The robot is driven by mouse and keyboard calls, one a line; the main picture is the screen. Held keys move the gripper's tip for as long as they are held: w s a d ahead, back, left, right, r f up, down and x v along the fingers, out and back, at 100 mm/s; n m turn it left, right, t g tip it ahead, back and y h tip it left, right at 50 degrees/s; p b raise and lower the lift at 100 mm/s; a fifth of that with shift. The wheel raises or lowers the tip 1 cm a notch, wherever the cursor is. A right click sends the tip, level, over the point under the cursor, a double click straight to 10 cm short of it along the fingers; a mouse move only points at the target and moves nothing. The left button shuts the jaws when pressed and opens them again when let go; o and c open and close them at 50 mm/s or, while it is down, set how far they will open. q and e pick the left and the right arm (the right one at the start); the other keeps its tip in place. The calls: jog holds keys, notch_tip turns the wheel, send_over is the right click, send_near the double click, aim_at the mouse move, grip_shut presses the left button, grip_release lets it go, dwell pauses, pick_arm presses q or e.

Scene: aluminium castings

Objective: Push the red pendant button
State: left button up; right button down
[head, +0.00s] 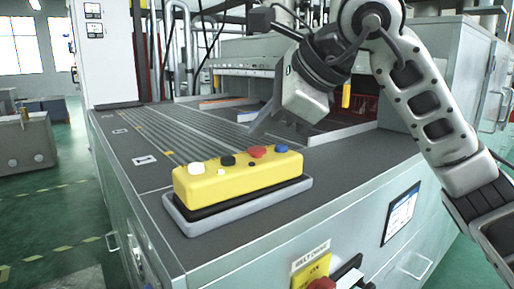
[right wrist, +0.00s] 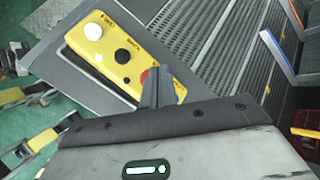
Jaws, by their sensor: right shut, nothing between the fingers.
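The yellow pendant (head: 240,178) lies on a grey base on the near corner of the machine top. Its red button (head: 258,152) stands on the top face, between a black button (head: 227,160) and a blue button (head: 281,149). My right gripper (head: 254,130) is shut and empty, its fingertips just behind and above the red button in the head view. In the right wrist view the shut fingers (right wrist: 155,72) overlap the red button (right wrist: 144,75), hiding part of it; I cannot tell whether they touch. My left gripper is not in view.
A white button (head: 196,168) is at the pendant's left end. A second red button (head: 322,284) sits on a yellow box on the machine's front, below. The ribbed machine top (head: 195,130) is clear left of the pendant. An opening with red contents (head: 365,105) lies behind my arm.

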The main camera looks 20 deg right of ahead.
aim_at(263, 150)
jog(key=shift+f, duration=0.1)
dwell(0.7)
jog(key=shift+f+b, duration=0.3)
jog(key=shift+f, duration=0.05)
jog(key=shift+f+b, duration=0.4)
jog(key=shift+f, duration=0.1)
dwell(0.6)
jog(key=shift+r, duration=0.15)
jog(key=shift+r+p, duration=0.8)
notch_tip(263, 150, up, 5)
jog(key=p, duration=0.4)
dwell(0.3)
